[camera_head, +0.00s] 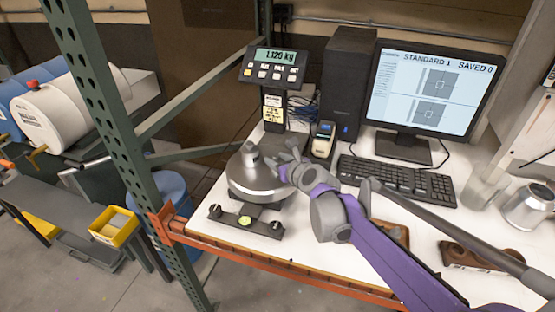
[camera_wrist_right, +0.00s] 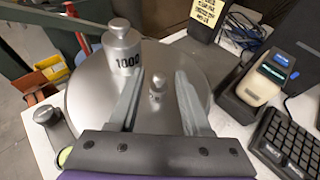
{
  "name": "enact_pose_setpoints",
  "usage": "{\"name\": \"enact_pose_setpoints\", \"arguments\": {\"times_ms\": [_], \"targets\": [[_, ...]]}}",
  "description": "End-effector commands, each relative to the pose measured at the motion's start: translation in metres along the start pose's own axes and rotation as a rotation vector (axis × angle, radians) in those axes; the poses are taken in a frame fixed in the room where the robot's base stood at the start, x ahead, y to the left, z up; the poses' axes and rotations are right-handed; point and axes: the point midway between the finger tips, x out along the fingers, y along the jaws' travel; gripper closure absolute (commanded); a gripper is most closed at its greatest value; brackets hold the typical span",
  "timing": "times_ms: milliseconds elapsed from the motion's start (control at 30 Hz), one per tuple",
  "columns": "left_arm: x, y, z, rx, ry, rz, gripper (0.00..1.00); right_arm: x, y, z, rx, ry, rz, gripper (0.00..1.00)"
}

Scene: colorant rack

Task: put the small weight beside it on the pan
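The round silver pan (camera_head: 250,186) of the scale stands at the table's left end; it fills much of the right wrist view (camera_wrist_right: 90,95). A large silver weight marked 1000 (camera_wrist_right: 122,48) stands upright on it and also shows in the head view (camera_head: 250,155). The small silver weight (camera_wrist_right: 157,86) appears upright on the pan, right of the large one. My right gripper (camera_wrist_right: 160,76) is open over the pan, its fingers either side of the small weight with visible gaps. In the head view my right gripper (camera_head: 283,160) hides the small weight. My left gripper is not in view.
The scale display (camera_head: 276,57) reads 1.120 kg on its post behind the pan. A handheld device in a cradle (camera_head: 323,140), a keyboard (camera_head: 397,180), a monitor (camera_head: 425,90) and a computer tower (camera_head: 347,80) stand right and behind. A green rack post (camera_head: 110,110) rises at left.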

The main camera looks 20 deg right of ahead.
Motion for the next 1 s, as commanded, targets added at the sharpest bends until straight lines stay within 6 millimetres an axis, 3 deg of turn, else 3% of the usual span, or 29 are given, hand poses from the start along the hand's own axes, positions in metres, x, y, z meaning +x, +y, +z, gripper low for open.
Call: {"name": "enact_pose_setpoints", "arguments": {"times_ms": [267, 700, 1000], "targets": [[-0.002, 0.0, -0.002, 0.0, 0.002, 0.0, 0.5, -0.007, 0.0, 0.004, 0.001, 0.0, -0.001, 0.52], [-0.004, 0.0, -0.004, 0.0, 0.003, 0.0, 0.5, -0.09, 0.0, 0.003, 0.002, 0.0, -0.001, 0.52], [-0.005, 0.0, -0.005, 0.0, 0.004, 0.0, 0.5, -0.119, 0.0, 0.003, 0.0, 0.0, -0.001, 0.52]]}}
